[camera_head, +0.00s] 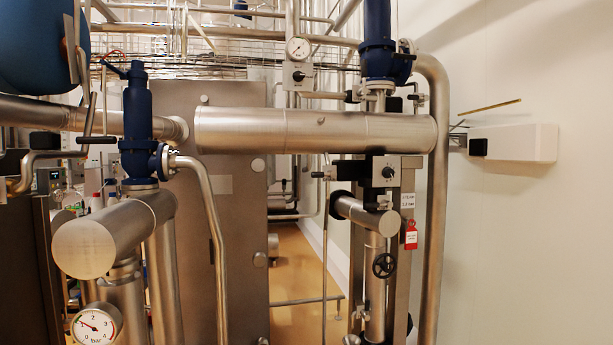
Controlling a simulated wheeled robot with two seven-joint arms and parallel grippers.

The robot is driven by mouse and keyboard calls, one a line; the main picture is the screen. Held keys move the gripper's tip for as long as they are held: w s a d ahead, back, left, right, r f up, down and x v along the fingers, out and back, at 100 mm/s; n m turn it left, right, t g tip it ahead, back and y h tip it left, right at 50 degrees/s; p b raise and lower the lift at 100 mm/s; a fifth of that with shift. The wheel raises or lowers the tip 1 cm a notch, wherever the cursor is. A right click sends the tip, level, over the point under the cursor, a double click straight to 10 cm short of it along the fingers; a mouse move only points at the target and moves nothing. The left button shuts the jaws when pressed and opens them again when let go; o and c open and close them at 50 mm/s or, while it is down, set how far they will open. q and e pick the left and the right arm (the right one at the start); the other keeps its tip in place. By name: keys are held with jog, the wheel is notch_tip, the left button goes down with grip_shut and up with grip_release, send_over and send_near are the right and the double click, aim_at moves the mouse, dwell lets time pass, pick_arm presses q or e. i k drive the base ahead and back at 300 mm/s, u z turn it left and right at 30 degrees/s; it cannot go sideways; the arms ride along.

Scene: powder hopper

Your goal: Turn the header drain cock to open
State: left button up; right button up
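A wide steel horizontal pipe (315,130), which looks like the header, crosses the middle of the view. I cannot tell for sure which fitting is its drain cock. A smaller fitting (364,312) sits low on the vertical pipe under a black handwheel (384,265). Whether any of these is open or shut cannot be told. Neither of my grippers is in view.
Blue valves stand at left (138,120) and top right (377,40). Gauges show at the top (298,48) and lower left (96,325). A red tag (411,235) hangs at right. A white box (520,142) juts from the wall. Open floor (298,270) shows between the pipework.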

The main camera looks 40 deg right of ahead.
aim_at(331, 174)
jog(key=z, duration=0.35)
jog(key=i, duration=0.85)
jog(key=z, duration=1.25)
jog(key=i, duration=0.5)
jog(key=z, duration=0.45)
